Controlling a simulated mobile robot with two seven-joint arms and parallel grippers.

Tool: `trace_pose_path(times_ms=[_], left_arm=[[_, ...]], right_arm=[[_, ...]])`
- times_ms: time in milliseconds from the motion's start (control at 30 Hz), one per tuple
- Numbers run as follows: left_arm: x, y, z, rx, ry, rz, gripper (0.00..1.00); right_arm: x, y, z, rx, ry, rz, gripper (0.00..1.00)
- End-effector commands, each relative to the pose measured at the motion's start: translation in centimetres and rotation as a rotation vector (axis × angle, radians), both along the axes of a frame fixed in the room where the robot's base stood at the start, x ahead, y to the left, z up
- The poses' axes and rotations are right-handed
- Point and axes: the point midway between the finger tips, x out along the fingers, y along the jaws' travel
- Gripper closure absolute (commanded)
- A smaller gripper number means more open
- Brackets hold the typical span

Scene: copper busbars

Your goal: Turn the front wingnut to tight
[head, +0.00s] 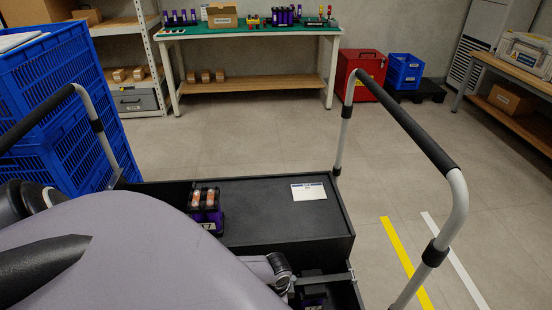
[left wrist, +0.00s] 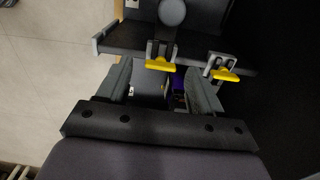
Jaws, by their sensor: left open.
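Two yellow wingnuts show in the left wrist view: one (left wrist: 160,65) just beyond the gap between my fingers, one (left wrist: 226,74) to the right of the fingers. Each sits at a grey metal fitting on a dark edge. I cannot tell which is the front one. My left gripper (left wrist: 157,78) is open, its two grey fingers apart, with neither closed on a wingnut. Whether a finger touches the nearer wingnut is unclear. In the head view my left arm covers the lower left, and no wingnut can be made out. My right gripper is not in view.
A black cart top (head: 270,205) carries a purple unit with copper-coloured tops (head: 206,208) and a white label card (head: 308,191). Grey handrails with black grips (head: 405,120) rise at its sides. Blue crates (head: 75,110) stand left. Open floor lies behind the cart.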

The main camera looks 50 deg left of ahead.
Motion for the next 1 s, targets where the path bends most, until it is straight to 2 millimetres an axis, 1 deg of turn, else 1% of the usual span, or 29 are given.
trace_pose_path(times_ms=[33,200,300,400,633,1000], left_arm=[[0.0,0.0,1.2,-0.001,-0.002,0.000,0.34],[-0.1,0.1,3.9,0.001,0.001,-0.001,0.34],[-0.1,0.1,5.0,0.002,0.001,-0.001,0.34],[-0.1,0.1,5.7,0.001,0.002,-0.001,0.34],[-0.1,0.1,6.0,0.002,0.004,0.000,0.34],[-0.1,0.1,6.0,0.002,0.002,0.000,0.34]], right_arm=[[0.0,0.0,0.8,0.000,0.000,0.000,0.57],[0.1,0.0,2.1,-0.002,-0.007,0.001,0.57],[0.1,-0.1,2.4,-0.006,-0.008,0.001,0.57],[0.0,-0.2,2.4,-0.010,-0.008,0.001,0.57],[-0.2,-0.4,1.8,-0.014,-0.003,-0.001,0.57],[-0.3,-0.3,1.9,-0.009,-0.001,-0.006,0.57]])
